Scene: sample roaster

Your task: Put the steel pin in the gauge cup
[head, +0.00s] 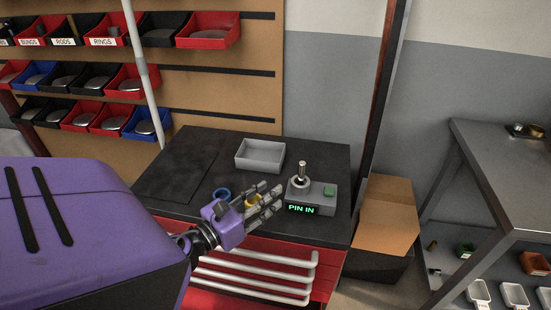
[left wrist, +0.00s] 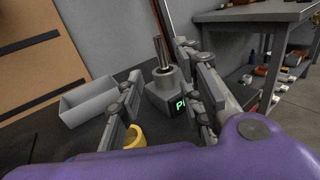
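The steel pin (head: 301,169) stands upright in the gauge cup (head: 298,183) on top of the grey gauge box (head: 322,194). Its lower end is hidden in the cup, and the green display reads "PIN IN". In the left wrist view the pin (left wrist: 160,48) rises from the cup (left wrist: 164,75) beyond my fingers. My left gripper (head: 273,195) is open and empty, just left of the gauge box and apart from the pin. My right gripper is not in view.
An empty grey tray (head: 260,157) stands behind my gripper on the black bench top (head: 180,165). A blue ring (head: 222,193) and a yellow ring-like piece (head: 253,201) are near my left gripper. A cardboard box (head: 387,215) stands right of the bench.

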